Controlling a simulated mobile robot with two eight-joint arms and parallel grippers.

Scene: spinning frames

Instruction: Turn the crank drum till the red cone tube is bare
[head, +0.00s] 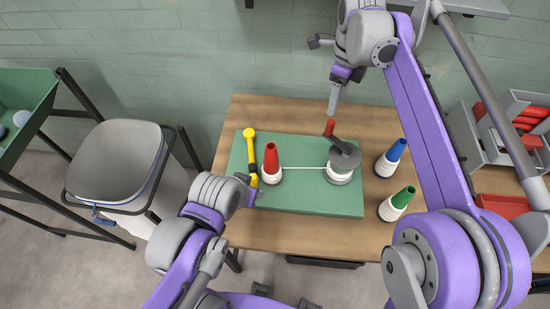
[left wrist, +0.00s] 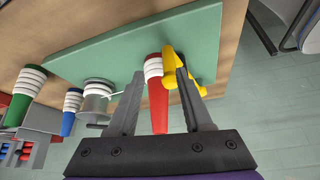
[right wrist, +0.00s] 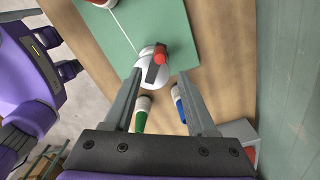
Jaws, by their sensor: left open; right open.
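The red cone tube (head: 271,155) stands on the green board (head: 300,203) with white thread wound round its lower part. A white thread runs from it to the crank drum (head: 340,172), which has a grey crank arm and red knob (head: 329,128). My left gripper (head: 254,186) is open beside the cone's left; in the left wrist view the red cone (left wrist: 158,100) shows between its fingers, apparently not gripped. My right gripper (head: 333,100) is open above and behind the knob; the right wrist view shows the drum (right wrist: 146,68) and knob (right wrist: 160,64) beyond its fingers.
A yellow piece (head: 250,148) stands left of the red cone, close to my left fingers. Blue (head: 396,150) and green (head: 403,197) cones with white thread stand on the table right of the board. A grey bin (head: 115,160) stands left; a grey rack is right.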

